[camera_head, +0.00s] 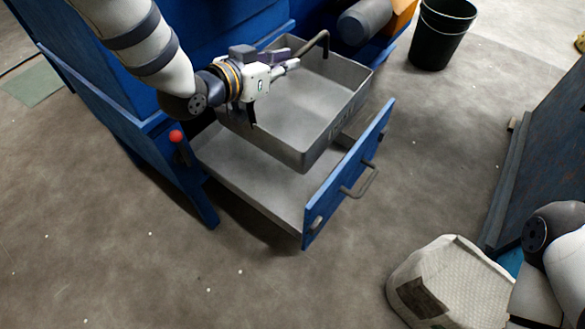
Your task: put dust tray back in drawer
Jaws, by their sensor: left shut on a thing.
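The dust tray (330,110) is a grey, open, rectangular metal box with a dark bent handle (313,45). It is above the open drawer (248,188), tilted a little, and covers part of it. The drawer is pulled out of the blue machine and has a blue front (350,180) with a metal handle. My left gripper (290,65) is shut at the tray's handle, over the tray's left part. Whether the tray's underside touches the drawer cannot be told. My right arm shows at the lower right, but its gripper is not in view.
The blue machine (115,115) with a red knob (176,136) stands at the left. A black bucket (441,35) is at the upper right. A pale sack-like object (455,280) lies at the lower right beside a dark blue panel (545,140). The floor in front of the drawer is clear.

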